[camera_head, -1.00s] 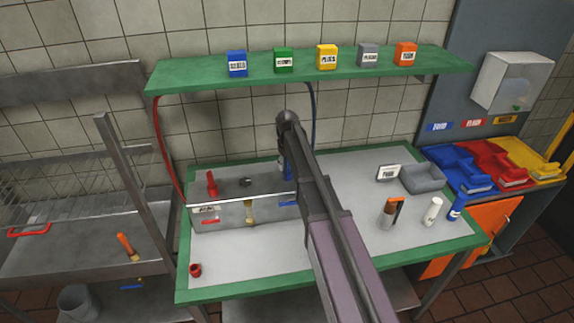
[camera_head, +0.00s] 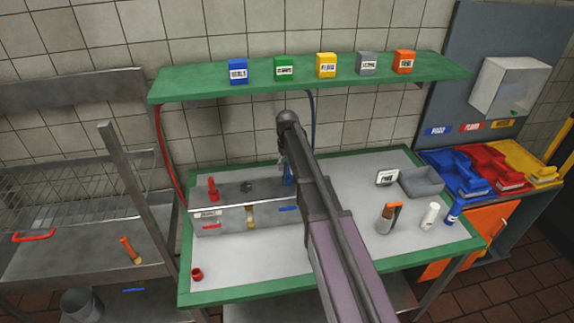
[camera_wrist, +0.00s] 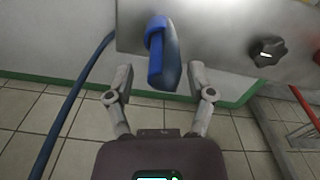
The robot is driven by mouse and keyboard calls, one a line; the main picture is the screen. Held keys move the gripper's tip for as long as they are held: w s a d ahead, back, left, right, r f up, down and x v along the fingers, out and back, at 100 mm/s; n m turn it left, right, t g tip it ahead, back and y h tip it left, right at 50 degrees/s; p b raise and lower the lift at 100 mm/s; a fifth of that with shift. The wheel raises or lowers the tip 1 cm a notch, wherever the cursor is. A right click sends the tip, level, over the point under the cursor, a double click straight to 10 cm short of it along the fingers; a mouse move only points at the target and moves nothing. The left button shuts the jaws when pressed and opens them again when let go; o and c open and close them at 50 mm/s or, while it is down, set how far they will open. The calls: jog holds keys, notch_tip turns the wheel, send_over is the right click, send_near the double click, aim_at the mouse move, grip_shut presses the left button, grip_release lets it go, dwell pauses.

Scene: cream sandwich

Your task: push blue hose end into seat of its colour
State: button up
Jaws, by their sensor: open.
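A blue fitting (camera_wrist: 155,55) with a collar is on the grey metal box (camera_wrist: 225,25) in the wrist view. A darker blue rounded piece (camera_wrist: 173,55) lies against it; I cannot tell whether this is the hose end or how deep it sits. The blue hose (camera_wrist: 75,95) runs down the left side, and in the head view (camera_head: 313,115) it hangs from the shelf behind my arm. My gripper (camera_wrist: 160,72) is open, with its fingers apart on either side below the blue parts. In the head view my gripper (camera_head: 283,160) is partly hidden by my arm at the box.
The box also carries a red fitting (camera_head: 212,188) and a black knob (camera_wrist: 268,51). A red hose (camera_head: 163,150) hangs at left. The green shelf (camera_head: 190,86) is above. Bottles (camera_head: 430,216) and a grey tray (camera_head: 420,183) stand at right; the table front is mostly clear.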

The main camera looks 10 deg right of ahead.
jog(key=shift+r+p, duration=3.35)
jog(key=shift+r, duration=0.35)
jog(key=shift+s+f+b, duration=0.15)
jog(key=shift+f+b, duration=0.15)
jog(key=s+a+f+b, duration=0.4)
jog(key=s+f+b, duration=0.6)
jog(key=s, duration=0.3)
jog(key=s+a+f+b, duration=0.4)
jog(key=s+f+b, duration=0.5)
jog(key=s, duration=0.5)
jog(key=shift+a+f+b, duration=0.15)
jog(key=shift+f+b, duration=0.2)
jog(key=s+d+m, duration=0.1)
jog(key=d+m, duration=0.2)
jog(key=d, duration=0.5)
jog(key=shift+s+d, duration=0.2)
jog(key=shift+s, duration=0.2)
